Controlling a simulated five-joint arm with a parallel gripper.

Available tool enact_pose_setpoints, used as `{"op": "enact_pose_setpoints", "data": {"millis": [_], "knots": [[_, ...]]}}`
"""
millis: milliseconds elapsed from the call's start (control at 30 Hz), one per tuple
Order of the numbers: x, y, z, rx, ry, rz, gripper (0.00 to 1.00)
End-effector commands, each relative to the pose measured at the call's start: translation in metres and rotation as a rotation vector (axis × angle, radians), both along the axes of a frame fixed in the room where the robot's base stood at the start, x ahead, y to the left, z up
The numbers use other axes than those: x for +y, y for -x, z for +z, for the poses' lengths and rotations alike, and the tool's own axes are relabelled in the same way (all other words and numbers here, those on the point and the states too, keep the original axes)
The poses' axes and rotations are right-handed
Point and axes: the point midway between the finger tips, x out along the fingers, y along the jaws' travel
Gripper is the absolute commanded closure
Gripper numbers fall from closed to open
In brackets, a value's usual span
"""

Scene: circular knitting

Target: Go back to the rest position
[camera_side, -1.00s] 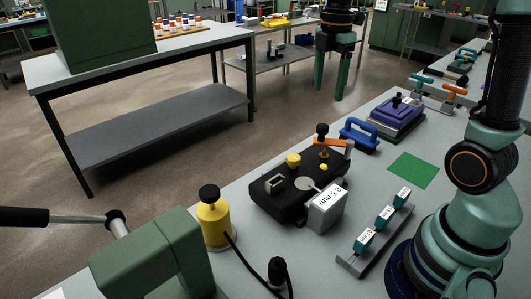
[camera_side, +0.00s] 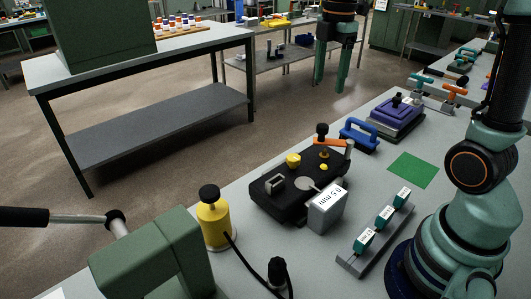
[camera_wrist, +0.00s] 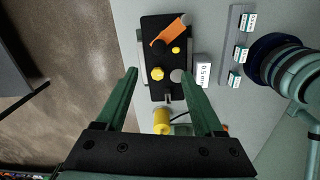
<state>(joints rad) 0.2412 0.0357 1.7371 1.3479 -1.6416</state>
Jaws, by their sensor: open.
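My gripper (camera_side: 331,86) hangs in the air at the top of the side view, with its two green fingers apart and nothing between them. In that view it appears above and behind the black machine (camera_side: 290,205) on the bench. In the wrist view my gripper (camera_wrist: 159,74) shows both fingers spread, and the black machine (camera_wrist: 150,55) lies below, seen partly between the fingertips. The machine carries an orange lever (camera_side: 330,142) and yellow knobs. A white block marked 0.5 mm (camera_side: 326,212) stands against its side.
A yellow cylinder (camera_side: 214,222) with a black cable stands left of the machine. A grey rack (camera_side: 350,262) with labelled teal pieces is at its right. A blue handle (camera_side: 358,135), purple device (camera_side: 395,120) and green square (camera_side: 413,170) lie farther back. The air around my gripper looks clear.

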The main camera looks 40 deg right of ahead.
Motion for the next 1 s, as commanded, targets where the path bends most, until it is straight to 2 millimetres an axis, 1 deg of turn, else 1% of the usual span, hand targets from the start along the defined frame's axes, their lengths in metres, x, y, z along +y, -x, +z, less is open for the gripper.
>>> {"op": "enact_pose_setpoints", "data": {"millis": [67,267,400,600,700,800,1000], "knots": [[0.009,0.006,0.003,-0.033,0.004,-0.086,0.31],[0.037,0.029,0.007,-0.166,-0.023,-0.452,0.31],[0.056,0.047,0.003,-0.257,-0.084,-0.724,0.31],[0.077,0.068,-0.007,-0.355,-0.222,-1.085,0.31],[0.084,0.076,-0.013,-0.379,-0.285,-1.218,0.31],[0.088,0.08,-0.017,-0.391,-0.333,-1.308,0.31],[0.091,0.083,-0.02,-0.396,-0.364,-1.368,0.31]]}}
